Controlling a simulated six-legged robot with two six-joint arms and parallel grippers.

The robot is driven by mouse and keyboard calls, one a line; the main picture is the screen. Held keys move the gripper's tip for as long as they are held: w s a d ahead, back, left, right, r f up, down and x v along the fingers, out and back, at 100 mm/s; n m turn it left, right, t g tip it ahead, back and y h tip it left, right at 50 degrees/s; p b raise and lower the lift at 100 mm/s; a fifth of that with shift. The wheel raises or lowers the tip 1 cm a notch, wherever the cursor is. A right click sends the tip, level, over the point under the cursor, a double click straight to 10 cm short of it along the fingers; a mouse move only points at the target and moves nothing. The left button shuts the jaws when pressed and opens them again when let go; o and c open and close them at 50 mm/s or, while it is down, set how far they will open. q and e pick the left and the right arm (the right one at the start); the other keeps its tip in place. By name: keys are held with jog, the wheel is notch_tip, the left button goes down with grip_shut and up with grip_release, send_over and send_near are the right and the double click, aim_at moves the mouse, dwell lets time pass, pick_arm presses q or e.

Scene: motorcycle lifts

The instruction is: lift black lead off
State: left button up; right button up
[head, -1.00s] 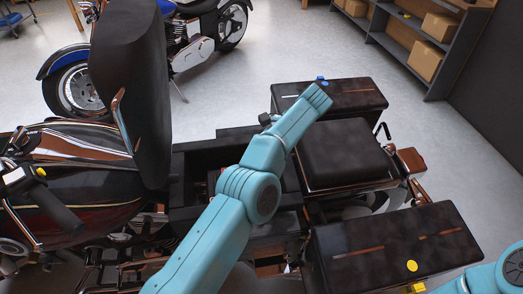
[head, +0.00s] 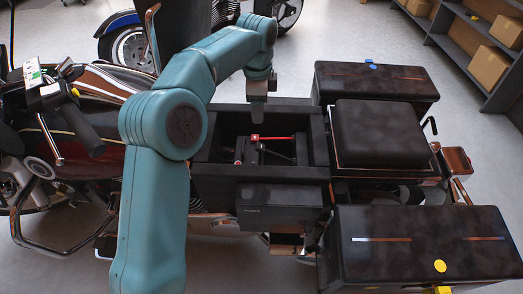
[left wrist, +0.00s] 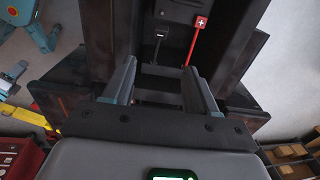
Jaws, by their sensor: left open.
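The open compartment (head: 318,150) under the raised seat holds a red lead (head: 255,138). In the left wrist view the red lead (left wrist: 195,40) ends in a red tab with a white plus. Beside it, to its left, is the black lead (left wrist: 159,38), a dark strip with a pale mark at its top. In the head view the black lead is hard to pick out against the dark bay. My left gripper (head: 258,98) hangs over the compartment's far side, pointing down. Its two fingers (left wrist: 160,68) are open and empty, apart from both leads. My right gripper is out of view.
A raised black seat (head: 165,25) stands behind my left arm. Two black side cases (head: 375,88) (head: 425,245) and a rear pad (head: 380,135) lie to the right. The handlebar (head: 85,130) is at left. A shelf with boxes (head: 487,66) stands far right.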

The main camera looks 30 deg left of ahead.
aim_at(259, 145)
pick_arm(q)
jog(key=f+b, duration=0.1)
jog(key=f, duration=0.4)
jog(key=w+f+b, duration=0.1)
jog(key=f+b, duration=0.1)
jog(key=f, duration=0.3)
jog(key=a+f+b, duration=0.1)
jog(key=f, duration=0.5)
jog(key=shift+w, duration=0.35)
grip_shut()
